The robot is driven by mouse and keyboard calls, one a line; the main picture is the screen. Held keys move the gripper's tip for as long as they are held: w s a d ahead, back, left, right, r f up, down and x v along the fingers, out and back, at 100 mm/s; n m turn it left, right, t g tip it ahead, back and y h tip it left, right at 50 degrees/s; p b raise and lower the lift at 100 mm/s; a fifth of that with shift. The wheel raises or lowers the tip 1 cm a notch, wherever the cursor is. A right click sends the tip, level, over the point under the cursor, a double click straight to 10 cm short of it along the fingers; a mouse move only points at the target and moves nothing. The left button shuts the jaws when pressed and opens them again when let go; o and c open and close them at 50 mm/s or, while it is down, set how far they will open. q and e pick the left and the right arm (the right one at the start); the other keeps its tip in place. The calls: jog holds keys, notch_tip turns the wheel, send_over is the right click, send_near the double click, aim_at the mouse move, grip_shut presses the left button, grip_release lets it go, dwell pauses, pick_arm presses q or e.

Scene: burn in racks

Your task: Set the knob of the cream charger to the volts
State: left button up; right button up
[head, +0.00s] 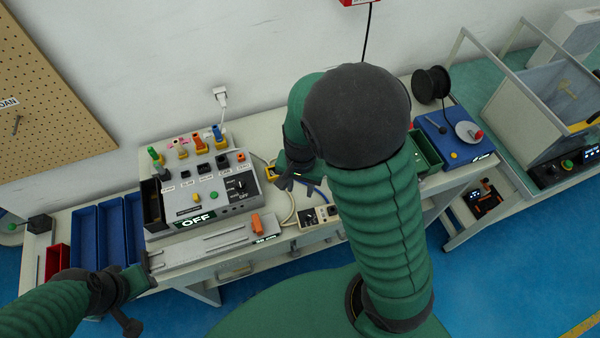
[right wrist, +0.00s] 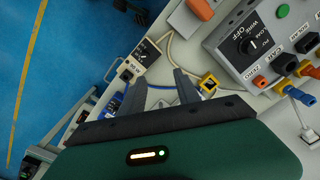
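The cream charger (head: 320,215) is a small cream box lying on the bench, with dark knobs or sockets on its top and a pale cable. My right gripper (head: 287,182) is above the bench, behind and left of the charger. In the right wrist view its fingers (right wrist: 161,76) are apart and empty, close to the charger but not touching it. My left gripper (head: 154,266) is at the bench's front left; its fingers are unclear.
A grey tester (head: 230,200) with sockets, a dial and an OFF display stands left of the charger. A yellow block (right wrist: 208,84) and cables lie close to my right fingers. Blue bins (head: 88,240) are at left. A blue unit with a reel (head: 455,140) is at right.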

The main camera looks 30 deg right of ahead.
notch_tip(320, 180, up, 6)
jog(key=shift+f+p, duration=0.25)
jog(key=shift+p, duration=0.05)
jog(key=shift+s, duration=0.1)
